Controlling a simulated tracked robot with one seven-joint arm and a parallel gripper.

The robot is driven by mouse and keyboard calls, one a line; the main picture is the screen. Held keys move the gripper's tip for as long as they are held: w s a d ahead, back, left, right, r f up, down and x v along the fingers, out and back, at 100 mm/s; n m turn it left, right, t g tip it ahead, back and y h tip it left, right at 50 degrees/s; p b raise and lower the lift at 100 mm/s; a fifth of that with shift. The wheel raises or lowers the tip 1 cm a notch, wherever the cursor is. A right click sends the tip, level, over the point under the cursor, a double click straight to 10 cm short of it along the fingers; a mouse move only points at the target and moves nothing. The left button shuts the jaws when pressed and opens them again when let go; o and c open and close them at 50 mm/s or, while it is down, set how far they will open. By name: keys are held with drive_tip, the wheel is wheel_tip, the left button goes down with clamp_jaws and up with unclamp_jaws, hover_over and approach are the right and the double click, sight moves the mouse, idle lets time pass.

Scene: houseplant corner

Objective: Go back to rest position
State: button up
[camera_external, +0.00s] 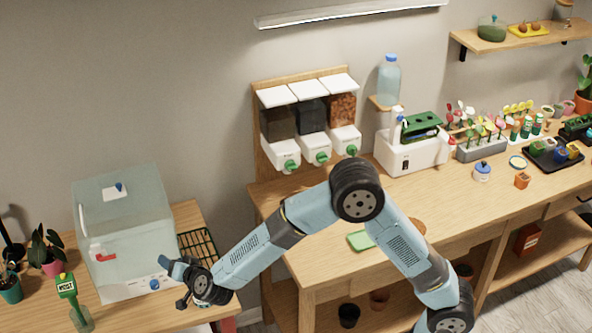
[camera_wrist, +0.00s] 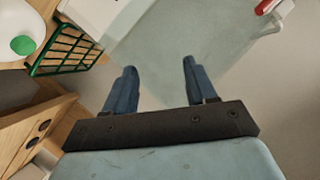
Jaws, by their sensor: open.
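My gripper (camera_wrist: 157,85) is open, with its two blue fingers apart and nothing between them in the wrist view. In the external view my gripper (camera_external: 178,284) is at the lower left, in front of the clear box (camera_external: 125,215) on the left table. The arm reaches left from the lower right, bent at a high elbow. In the wrist view the clear box (camera_wrist: 165,35) lies beyond the fingertips. I cannot tell whether the fingers touch it.
A green wire rack (camera_external: 198,245) stands right of the box. A green-labelled bottle (camera_external: 80,316) and potted plants (camera_external: 45,255) are on the left. The wooden workbench (camera_external: 325,265) holds a green pad (camera_external: 360,240); dispensers (camera_external: 310,125) hang behind it.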

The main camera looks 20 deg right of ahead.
drive_tip(key=w+d+r+n+y, duration=0.1)
drive_tip(key=w+d+r+y, duration=0.1)
drive_tip(key=w+d+r, duration=0.45)
drive_tip(key=d+r+n+g, duration=0.15)
drive_tip(key=d+r, duration=0.45)
drive_tip(key=d, duration=0.6)
drive_tip(key=d+r+n+g, duration=0.15)
drive_tip(key=d+r, duration=0.45)
drive_tip(key=d, duration=0.6)
drive_tip(key=s+d+g+h, duration=0.1)
drive_tip(key=s+d, duration=0.2)
drive_tip(key=d, duration=0.4)
drive_tip(key=s+d+f+n+h, duration=0.1)
drive_tip(key=s+d, duration=0.2)
drive_tip(key=d, duration=0.4)
drive_tip(key=s+d+g+h, duration=0.1)
drive_tip(key=s+d, duration=0.3)
drive_tip(key=d, duration=0.3)
drive_tip(key=s+d+f+g+h, duration=0.1)
drive_tip(key=s+d+f+h, duration=0.1)
drive_tip(key=s+d, duration=0.5)
drive_tip(key=s+d+f+m+g+h, duration=0.1)
drive_tip(key=s+d+f+h, duration=0.1)
drive_tip(key=s+d, duration=0.5)
drive_tip(key=shift+s+d+f+g, duration=0.15)
drive_tip(key=shift+d+f+g, duration=0.25)
drive_tip(key=shift+f, duration=0.35)
